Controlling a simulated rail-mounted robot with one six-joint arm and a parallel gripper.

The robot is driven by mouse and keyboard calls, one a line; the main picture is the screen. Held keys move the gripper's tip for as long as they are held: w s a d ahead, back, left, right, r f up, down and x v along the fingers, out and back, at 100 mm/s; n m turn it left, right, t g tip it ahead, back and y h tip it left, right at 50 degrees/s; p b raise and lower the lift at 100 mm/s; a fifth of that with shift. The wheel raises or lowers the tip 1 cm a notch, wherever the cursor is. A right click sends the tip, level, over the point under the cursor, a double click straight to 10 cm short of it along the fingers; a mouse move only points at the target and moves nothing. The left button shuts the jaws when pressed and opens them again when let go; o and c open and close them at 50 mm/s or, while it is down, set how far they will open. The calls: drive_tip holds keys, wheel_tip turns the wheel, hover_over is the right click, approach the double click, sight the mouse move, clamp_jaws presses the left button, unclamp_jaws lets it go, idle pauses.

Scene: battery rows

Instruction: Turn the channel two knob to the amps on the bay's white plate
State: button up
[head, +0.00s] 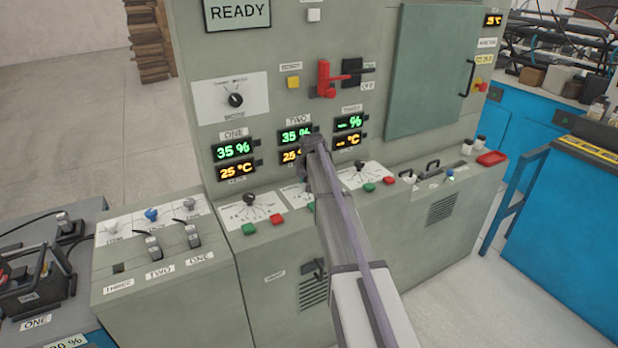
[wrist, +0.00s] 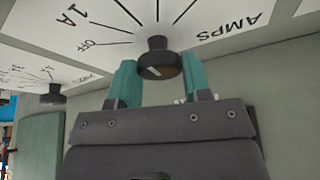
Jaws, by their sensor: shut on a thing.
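The dark channel two knob (wrist: 158,56) stands on the bay's white plate (wrist: 215,18) in the wrist view. My gripper (wrist: 157,76) is shut on the knob, with one teal finger on each side of it. A pale mark shows on the knob's face; I cannot tell exactly which tick it faces. OFF and 1A are printed left of the knob, AMPS to the right.
A neighbouring knob (wrist: 52,94) on its own plate shows in the wrist view. In the head view, the channel one knob (head: 249,199) and channel three knob (head: 360,167) flank my arm. Green and red buttons line the ledge. A red lever (head: 325,80) is above.

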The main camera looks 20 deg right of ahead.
drive_tip(key=m, duration=0.2)
drive_tip(key=m+g+h, duration=0.1)
drive_tip(key=m, duration=0.1)
drive_tip(key=shift+m+h, duration=0.3)
drive_tip(key=shift+m, duration=0.1)
idle(0.4)
drive_tip(key=o, duration=0.9)
drive_tip(key=p+v, duration=1)
drive_tip(key=shift+a+r, duration=0.25)
drive_tip(key=shift+r, duration=0.1)
drive_tip(key=shift+s, duration=0.1)
